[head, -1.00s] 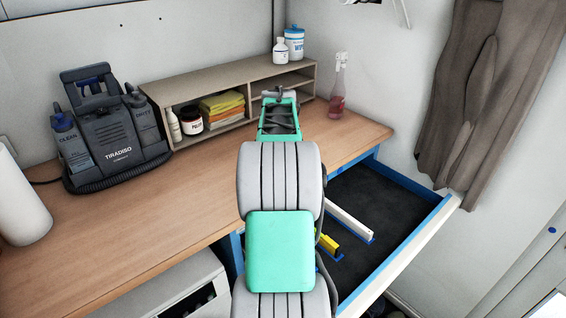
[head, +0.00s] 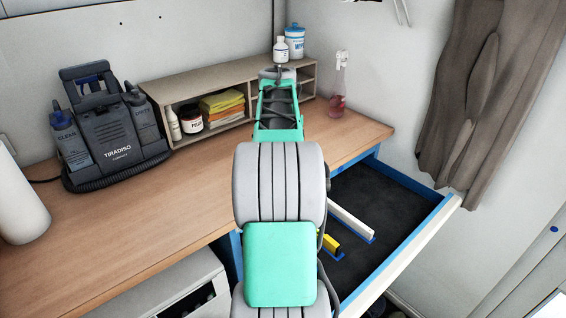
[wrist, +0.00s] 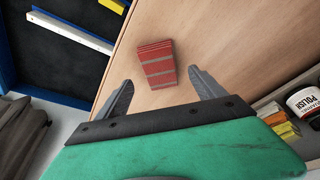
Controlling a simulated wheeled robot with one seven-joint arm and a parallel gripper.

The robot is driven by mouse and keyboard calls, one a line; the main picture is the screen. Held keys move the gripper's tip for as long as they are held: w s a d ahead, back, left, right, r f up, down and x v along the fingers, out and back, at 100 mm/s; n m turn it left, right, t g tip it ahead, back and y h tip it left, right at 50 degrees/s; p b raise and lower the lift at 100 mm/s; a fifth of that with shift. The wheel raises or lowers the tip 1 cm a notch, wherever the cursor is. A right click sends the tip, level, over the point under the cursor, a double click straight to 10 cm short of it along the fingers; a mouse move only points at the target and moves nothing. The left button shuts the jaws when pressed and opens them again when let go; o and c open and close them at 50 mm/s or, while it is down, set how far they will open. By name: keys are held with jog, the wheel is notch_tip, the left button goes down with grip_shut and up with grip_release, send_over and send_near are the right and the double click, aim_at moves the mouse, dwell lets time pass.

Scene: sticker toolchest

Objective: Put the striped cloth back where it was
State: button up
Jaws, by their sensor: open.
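The striped cloth (wrist: 158,65), red with grey stripes, lies folded on the wooden worktop in the wrist view. My gripper (wrist: 161,88) is open above the worktop, its two grey fingers apart, with the cloth between and just beyond the fingertips. The fingers do not appear to hold it. In the head view my arm hides the cloth and the gripper. The open drawer (head: 385,207) has a dark lining and holds a white bar (head: 350,219) and a yellow piece (head: 331,244).
A wooden shelf unit (head: 225,86) at the back holds folded yellow and orange cloths (head: 222,103) and a polish jar (head: 191,119). A spray bottle (head: 338,90) stands right of it. A dark cleaning machine (head: 110,130) stands at left.

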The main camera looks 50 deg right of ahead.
jog(key=w+v, duration=0.1)
jog(key=v, duration=0.5)
jog(key=a+f+n, duration=0.1)
jog(key=a+n, duration=0.1)
jog(key=a, duration=0.9)
jog(key=w+a+f+n+t+y, duration=0.1)
jog(key=a+f+n, duration=0.1)
jog(key=a, duration=0.8)
jog(key=w+a+f+n, duration=0.1)
jog(key=a+n, duration=0.2)
jog(key=a, duration=0.8)
jog(key=shift+a+f+n+t, duration=0.35)
jog(key=shift+a+n+t, duration=0.05)
jog(key=s+a+f+n+y, duration=0.1)
jog(key=s+a+f+n, duration=0.1)
jog(key=a, duration=0.3)
jog(key=s+a+f+n, duration=0.2)
jog(key=s+a+f, duration=0.3)
jog(key=a, duration=0.1)
jog(key=shift+s+a+f+y, duration=0.25)
jog(key=shift+a+y, duration=0.1)
jog(key=shift+y, duration=0.05)
jog(key=shift+c, duration=0.6)
